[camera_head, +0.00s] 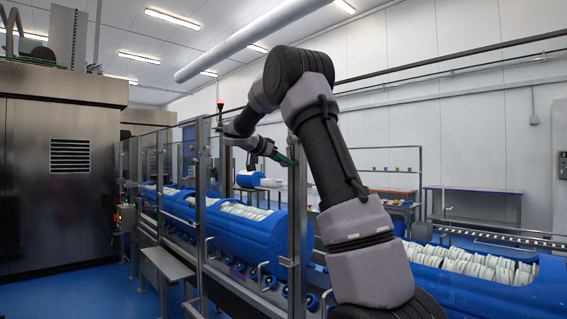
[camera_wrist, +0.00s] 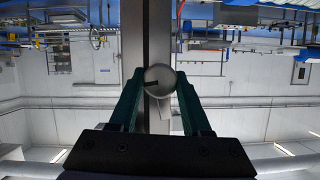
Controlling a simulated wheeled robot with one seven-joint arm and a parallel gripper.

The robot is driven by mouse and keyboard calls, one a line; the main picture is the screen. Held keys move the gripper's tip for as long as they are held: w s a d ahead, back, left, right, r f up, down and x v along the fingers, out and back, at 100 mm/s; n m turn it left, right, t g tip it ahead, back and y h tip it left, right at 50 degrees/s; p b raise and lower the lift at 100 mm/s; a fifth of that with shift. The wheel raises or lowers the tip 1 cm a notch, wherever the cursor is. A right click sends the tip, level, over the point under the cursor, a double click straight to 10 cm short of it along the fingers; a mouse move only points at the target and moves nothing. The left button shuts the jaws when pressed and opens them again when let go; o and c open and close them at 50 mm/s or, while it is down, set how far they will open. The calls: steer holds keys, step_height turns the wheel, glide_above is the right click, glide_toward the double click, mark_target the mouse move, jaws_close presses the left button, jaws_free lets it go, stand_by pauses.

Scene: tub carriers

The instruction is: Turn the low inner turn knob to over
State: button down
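The turn knob (camera_wrist: 160,79) is a round pale grey disc with a short dark mark pointing left in the wrist view. It sits on a grey metal post (camera_wrist: 147,35). My gripper (camera_wrist: 159,76) has its two green fingers on either side of the knob, with almost no gap at its edges. I cannot tell whether they touch it. In the head view my gripper (camera_head: 284,159) is beside the upright metal post (camera_head: 297,205). The knob cannot be made out there.
Blue tub carriers (camera_head: 240,232) filled with pale items stand on a line behind the metal guard frame. Another blue tub (camera_head: 465,285) is at the lower right, near my arm. A steel cabinet (camera_head: 45,190) fills the left.

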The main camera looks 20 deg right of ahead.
stand_by(0.3)
steer(key=n+g, duration=0.1)
steer(key=n, duration=0.2)
steer(key=shift+w+a+g+h, duration=0.1)
steer(key=shift+w+g+h, duration=0.05)
steer(key=shift+g+h, duration=0.25)
steer(key=shift+f+n+g+h, duration=0.1)
steer(key=shift+n+g+h, duration=0.4)
steer(key=shift+n+g, duration=0.5)
steer(key=n+h, duration=0.1)
steer(key=n, duration=0.2)
steer(key=shift+w+g, duration=0.1)
steer(key=shift+g, duration=0.2)
steer(key=n+g+h, duration=0.1)
steer(key=n, duration=0.2)
steer(key=shift+f, duration=0.1)
steer(key=shift+n+h, duration=0.3)
steer(key=shift+c, duration=1.8)
jaws_free()
